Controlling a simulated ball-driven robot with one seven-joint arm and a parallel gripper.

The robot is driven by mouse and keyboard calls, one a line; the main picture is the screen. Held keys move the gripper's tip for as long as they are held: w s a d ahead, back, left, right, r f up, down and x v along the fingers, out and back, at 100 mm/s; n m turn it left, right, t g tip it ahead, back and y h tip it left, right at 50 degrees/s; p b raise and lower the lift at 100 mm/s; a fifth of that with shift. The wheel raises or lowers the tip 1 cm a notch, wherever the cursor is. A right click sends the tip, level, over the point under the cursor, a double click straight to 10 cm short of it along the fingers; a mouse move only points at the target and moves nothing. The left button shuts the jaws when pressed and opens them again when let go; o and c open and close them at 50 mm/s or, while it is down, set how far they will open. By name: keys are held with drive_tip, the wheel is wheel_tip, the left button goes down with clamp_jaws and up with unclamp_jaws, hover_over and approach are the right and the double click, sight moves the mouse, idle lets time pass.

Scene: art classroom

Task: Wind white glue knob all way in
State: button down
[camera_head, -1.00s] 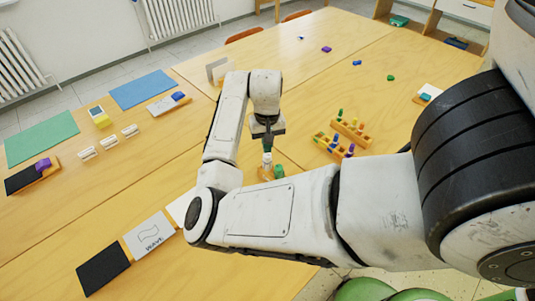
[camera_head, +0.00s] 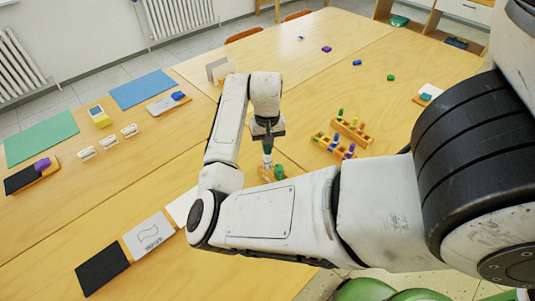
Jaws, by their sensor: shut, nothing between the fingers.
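My gripper (camera_head: 267,146) points down near the middle of the table, at the end of my folded arm. Its fingers are shut with nothing seen between them. Just below the fingertips is a small white piece (camera_head: 267,160), which may be the white glue knob. Under it is a small wooden holder (camera_head: 265,174) with a green piece (camera_head: 279,172) on its right. The gripper is right at the top of the white piece; I cannot tell whether they touch. My forearm hides the front part of this holder.
Two wooden racks (camera_head: 334,147) with coloured pegs stand just right of my gripper. A "WAVE" card (camera_head: 148,234) and a black pad (camera_head: 102,270) lie at the front left. Blue (camera_head: 143,90) and green (camera_head: 42,138) mats lie further left.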

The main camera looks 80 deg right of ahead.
drive_tip(key=shift+f, duration=0.5)
drive_tip(key=shift+r+p, duration=0.55)
idle(0.4)
drive_tip(key=shift+c, duration=0.4)
unclamp_jaws()
idle(0.6)
idle(0.4)
